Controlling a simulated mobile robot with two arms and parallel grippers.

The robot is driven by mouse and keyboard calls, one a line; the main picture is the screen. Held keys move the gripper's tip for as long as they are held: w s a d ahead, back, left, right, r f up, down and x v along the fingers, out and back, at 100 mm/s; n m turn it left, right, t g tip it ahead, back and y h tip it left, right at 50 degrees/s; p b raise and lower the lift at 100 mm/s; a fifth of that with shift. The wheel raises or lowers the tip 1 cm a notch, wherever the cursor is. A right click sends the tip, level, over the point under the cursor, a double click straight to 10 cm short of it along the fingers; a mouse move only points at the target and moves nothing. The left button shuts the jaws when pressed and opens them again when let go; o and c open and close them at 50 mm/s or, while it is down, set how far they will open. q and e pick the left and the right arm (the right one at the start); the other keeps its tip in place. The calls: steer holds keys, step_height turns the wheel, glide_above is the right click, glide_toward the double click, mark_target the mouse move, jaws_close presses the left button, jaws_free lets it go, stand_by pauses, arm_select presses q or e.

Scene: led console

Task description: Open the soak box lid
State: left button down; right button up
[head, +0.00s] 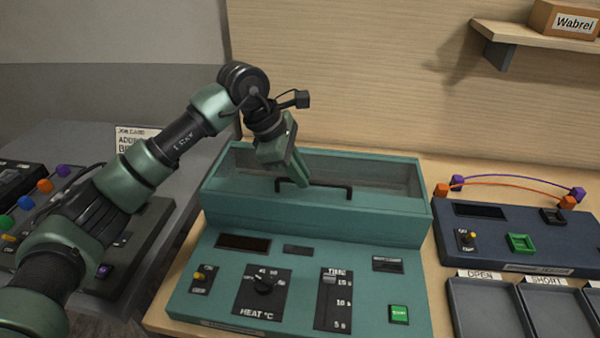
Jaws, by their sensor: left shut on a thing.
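The soak box (315,222) is a teal box at the back of a teal console. Its see-through lid (375,178) looks down over the top of the box, though its edges are hard to make out. A black bar handle (335,187) runs along the lid near the front. My left gripper (300,182) reaches down from above and is shut on the handle near its left half. The fingers hide part of the handle. My right gripper is not in view.
The console's front has a heat dial (264,284), a time slider (331,290) and a green button (399,313). To the right are a dark blue tester (500,245) with arched wires and grey trays (485,308). A shelf (540,35) holds a box (565,20).

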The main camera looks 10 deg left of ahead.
arm_select(q)
steer(key=shift+r, duration=0.1)
stand_by(0.4)
steer(key=shift+w+r, duration=0.35)
steer(key=shift+r, duration=0.15)
steer(key=w+r+p, duration=0.6)
steer(key=w+r, duration=0.1)
steer(key=w, duration=0.2)
steer(key=shift+w+r+p, duration=0.2)
steer(key=shift+w+p, duration=0.1)
steer(key=shift+a, duration=0.1)
